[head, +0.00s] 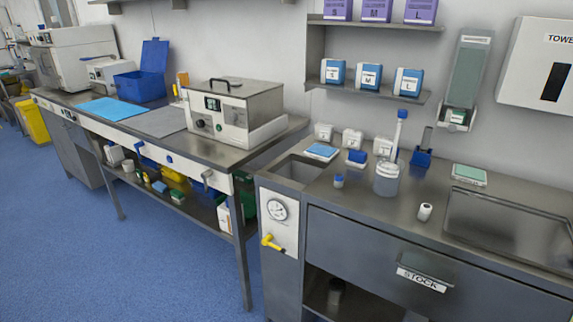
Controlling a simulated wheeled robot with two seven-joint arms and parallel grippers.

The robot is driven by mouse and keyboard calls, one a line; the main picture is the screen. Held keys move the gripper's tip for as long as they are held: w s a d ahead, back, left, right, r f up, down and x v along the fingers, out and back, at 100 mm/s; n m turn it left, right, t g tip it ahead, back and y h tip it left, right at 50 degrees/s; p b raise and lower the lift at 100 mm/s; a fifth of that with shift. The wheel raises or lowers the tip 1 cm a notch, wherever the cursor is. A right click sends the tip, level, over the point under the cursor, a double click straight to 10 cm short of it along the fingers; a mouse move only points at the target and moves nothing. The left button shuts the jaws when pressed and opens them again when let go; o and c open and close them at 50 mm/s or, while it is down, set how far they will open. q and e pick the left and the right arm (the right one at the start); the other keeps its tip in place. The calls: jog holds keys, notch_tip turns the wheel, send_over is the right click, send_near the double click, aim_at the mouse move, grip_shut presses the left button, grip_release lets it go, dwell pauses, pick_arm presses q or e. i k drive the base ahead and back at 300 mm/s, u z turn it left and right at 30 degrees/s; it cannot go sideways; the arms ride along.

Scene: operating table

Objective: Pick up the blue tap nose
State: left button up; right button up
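Two small blue fittings show on the front edge of the left steel bench, a blue spout-like one (140,147) and a smaller blue knob-like one (168,158) to its right. I cannot tell for sure which is the blue tap nose; both are small and far. A grey fitting (207,177) sits further right on the same edge. A yellow tap (270,242) sticks out low on the gauge panel of the nearer cabinet. Neither of my grippers is in view.
The left bench (252,156) carries a steel bath (236,108), a blue bin (138,87) and mats. The right counter (320,195) holds a jar (387,180), small bottles and a sink (298,170). Blue floor (130,260) is clear in front of the left bench.

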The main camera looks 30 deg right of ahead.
aim_at(338, 180)
jog(key=z, duration=0.35)
jog(key=i, duration=1.2)
jog(key=z, duration=0.9)
